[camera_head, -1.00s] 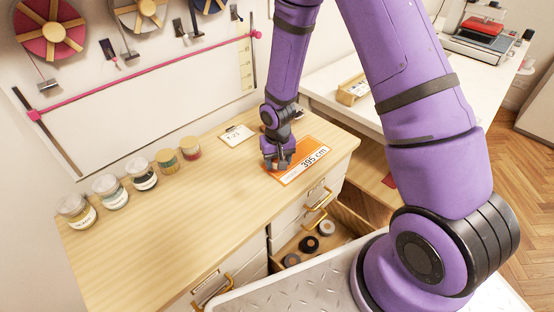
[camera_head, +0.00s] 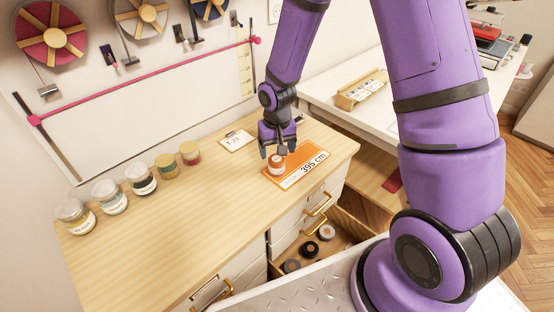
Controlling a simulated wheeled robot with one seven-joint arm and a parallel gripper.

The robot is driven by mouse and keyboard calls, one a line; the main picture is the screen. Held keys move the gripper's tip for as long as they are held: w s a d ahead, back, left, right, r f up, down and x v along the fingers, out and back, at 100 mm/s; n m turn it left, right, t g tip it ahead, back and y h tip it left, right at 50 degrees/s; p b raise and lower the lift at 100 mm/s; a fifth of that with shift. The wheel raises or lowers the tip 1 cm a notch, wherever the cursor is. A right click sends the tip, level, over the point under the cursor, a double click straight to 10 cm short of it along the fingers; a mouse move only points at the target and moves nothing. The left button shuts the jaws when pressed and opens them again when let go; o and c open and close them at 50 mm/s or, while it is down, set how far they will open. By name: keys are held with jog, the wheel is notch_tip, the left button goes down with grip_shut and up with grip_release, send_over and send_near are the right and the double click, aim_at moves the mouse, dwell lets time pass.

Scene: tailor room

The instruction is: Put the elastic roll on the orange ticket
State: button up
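The orange ticket (camera_head: 296,174), printed "395 cm", lies flat near the right end of the wooden counter. A small round item with an orange-brown top and a pale label, seemingly the elastic roll (camera_head: 277,166), stands upright on the ticket's left part. My gripper (camera_head: 278,153) is just above and behind it, pointing down. Its fingers are spread apart and hold nothing that I can see. Whether a finger still touches the roll cannot be told.
An open drawer (camera_head: 340,232) below the counter (camera_head: 200,210) holds several dark rolls. Several lidded jars (camera_head: 140,178) line the wall side. A white "T-21" card (camera_head: 236,141) lies behind the ticket. The counter's middle and front are clear.

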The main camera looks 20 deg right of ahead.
jog(key=shift+r, duration=2.65)
notch_tip(320, 180, up, 11)
jog(key=t, duration=0.1)
send_over(277, 159)
jog(key=s+d, duration=0.2)
jog(key=s, duration=0.1)
jog(key=s+d+r+t, duration=0.3)
jog(key=s+d+r, duration=0.1)
jog(key=s+r, duration=0.95)
jog(key=s+r+n+t, duration=0.1)
jog(key=s+r, duration=0.4)
jog(key=s, duration=0.3)
jog(key=shift+s+d, duration=0.25)
jog(key=shift+d, duration=0.2)
